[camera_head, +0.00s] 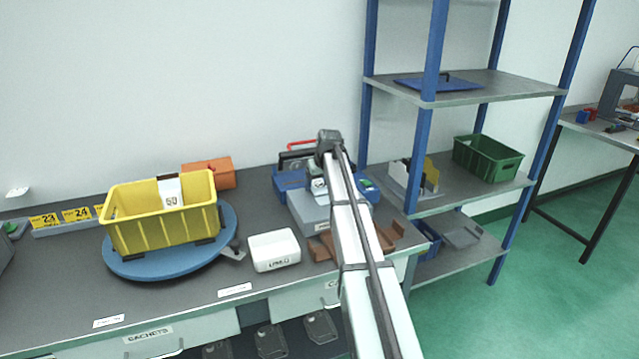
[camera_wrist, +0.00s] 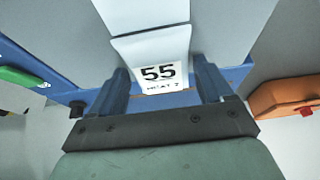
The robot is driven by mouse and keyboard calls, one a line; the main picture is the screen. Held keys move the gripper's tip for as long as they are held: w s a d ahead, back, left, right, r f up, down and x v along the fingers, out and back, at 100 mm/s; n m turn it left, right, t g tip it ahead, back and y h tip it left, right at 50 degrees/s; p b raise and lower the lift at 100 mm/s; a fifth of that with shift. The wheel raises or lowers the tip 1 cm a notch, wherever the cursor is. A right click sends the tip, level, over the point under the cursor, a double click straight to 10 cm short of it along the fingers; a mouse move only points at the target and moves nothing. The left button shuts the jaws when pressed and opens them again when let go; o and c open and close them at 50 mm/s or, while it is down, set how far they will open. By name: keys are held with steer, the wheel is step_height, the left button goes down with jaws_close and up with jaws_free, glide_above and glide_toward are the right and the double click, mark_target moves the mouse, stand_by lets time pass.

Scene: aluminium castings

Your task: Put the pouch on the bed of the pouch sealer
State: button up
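A white pouch (camera_wrist: 152,48) printed "55" shows in the wrist view, in front of and between my fingers. It also shows small and partly hidden beside my gripper in the head view (camera_head: 318,186). My gripper (camera_wrist: 161,88) has its two blue-grey fingers spread wide, with a gap beside the pouch on the right. The pouch sealer (camera_head: 308,212), grey with blue parts and a green button, stands on the bench under my gripper. The pouch appears to be over its grey top; whether it rests fully there I cannot tell. My arm hides part of the sealer.
An orange box (camera_head: 208,174) is behind. A blue-posted shelf (camera_head: 500,88) stands right.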

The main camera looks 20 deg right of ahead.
mark_target(324, 197)
steer(key=shift+o, duration=1.2)
steer(key=shift+r, duration=0.1)
steer(key=v, duration=1.1)
steer(key=shift+r, duration=0.3)
steer(key=shift+o, duration=0.5)
steer(key=shift+s+r, duration=0.2)
steer(key=shift+r, duration=0.05)
